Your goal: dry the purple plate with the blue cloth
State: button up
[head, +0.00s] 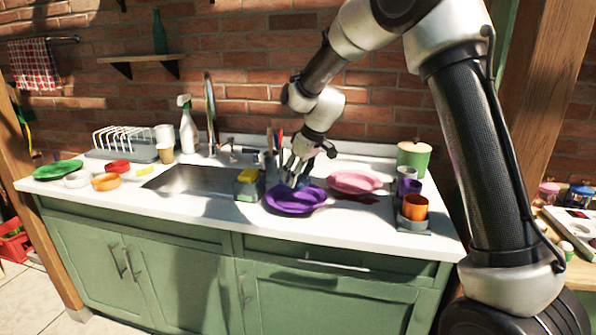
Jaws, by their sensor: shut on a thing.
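The purple plate (293,202) lies on the white counter (190,225), right of the sink and near the front edge. My gripper (297,177) points down at the plate's far rim. It is shut on the blue cloth (303,182), of which only a small dark blue patch shows between and beside the fingers. The cloth is at or just above the plate's back part; I cannot tell if it touches. The fingers hide part of the cloth and the plate's far edge.
A pink plate (355,182) lies close on the right. A grey caddy with a yellow sponge (248,177) stands close on the left, beside the sink (188,181). Cups, including an orange one (415,207), and a green canister (413,160) stand further right. Bowls and a dish rack (122,142) are left.

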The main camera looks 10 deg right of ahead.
aim_at(298, 201)
jog(key=shift+f, duration=3.05)
jog(key=shift+c, duration=0.7)
jog(key=shift+s+d+f, duration=0.15)
jog(key=shift+d+f, duration=0.1)
jog(key=shift+d, duration=0.1)
jog(key=shift+w, duration=0.2)
jog(key=shift+r, duration=0.1)
